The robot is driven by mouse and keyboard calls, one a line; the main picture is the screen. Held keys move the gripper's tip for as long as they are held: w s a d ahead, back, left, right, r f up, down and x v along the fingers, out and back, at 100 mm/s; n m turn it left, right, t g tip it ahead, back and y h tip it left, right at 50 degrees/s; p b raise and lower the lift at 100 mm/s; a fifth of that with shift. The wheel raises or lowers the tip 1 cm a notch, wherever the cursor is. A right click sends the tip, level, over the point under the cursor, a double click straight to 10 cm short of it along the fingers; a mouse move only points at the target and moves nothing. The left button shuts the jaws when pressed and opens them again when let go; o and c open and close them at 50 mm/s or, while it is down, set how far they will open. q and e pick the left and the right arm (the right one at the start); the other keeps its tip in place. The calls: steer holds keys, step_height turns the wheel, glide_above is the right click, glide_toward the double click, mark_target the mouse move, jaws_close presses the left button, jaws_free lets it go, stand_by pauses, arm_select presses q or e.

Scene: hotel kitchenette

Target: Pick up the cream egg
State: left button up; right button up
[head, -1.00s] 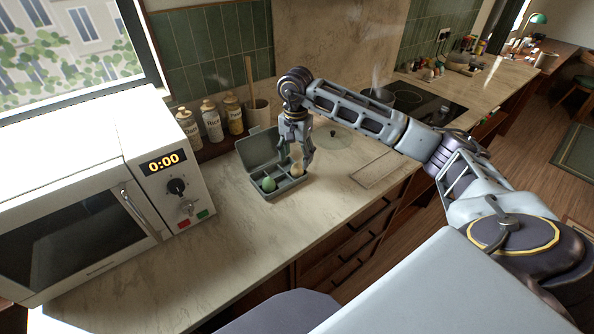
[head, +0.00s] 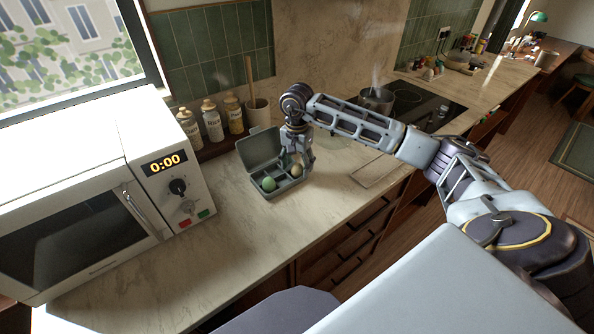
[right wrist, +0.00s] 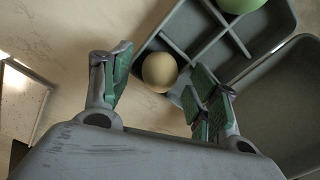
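The cream egg (head: 296,169) sits in a compartment at the right end of an open grey divided box (head: 277,195) on the counter. The egg also shows in the right wrist view (right wrist: 159,71), between the spread fingers. My right gripper (head: 299,161) is open, pointing down over that end of the box, and partly covers the egg in the head view. In the right wrist view the gripper's green finger pads (right wrist: 163,78) stand apart on either side of the egg, with gaps visible. My left gripper is not in view.
A green egg (head: 268,184) lies in the box's left front compartment. The box's raised lid (head: 259,147) stands behind. Three bottles (head: 212,121) and a utensil crock (head: 257,110) stand at the back, a microwave (head: 100,205) at left. A steaming pot (head: 376,101) is farther right. Front counter is clear.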

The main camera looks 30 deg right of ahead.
mark_target(297, 164)
steer(key=c, duration=0.6)
steer(key=shift+c, duration=0.2)
steer(key=shift+r, duration=0.15)
step_height(297, 164, up, 10)
steer(key=b, duration=0.1)
stand_by(0.3)
stand_by(0.6)
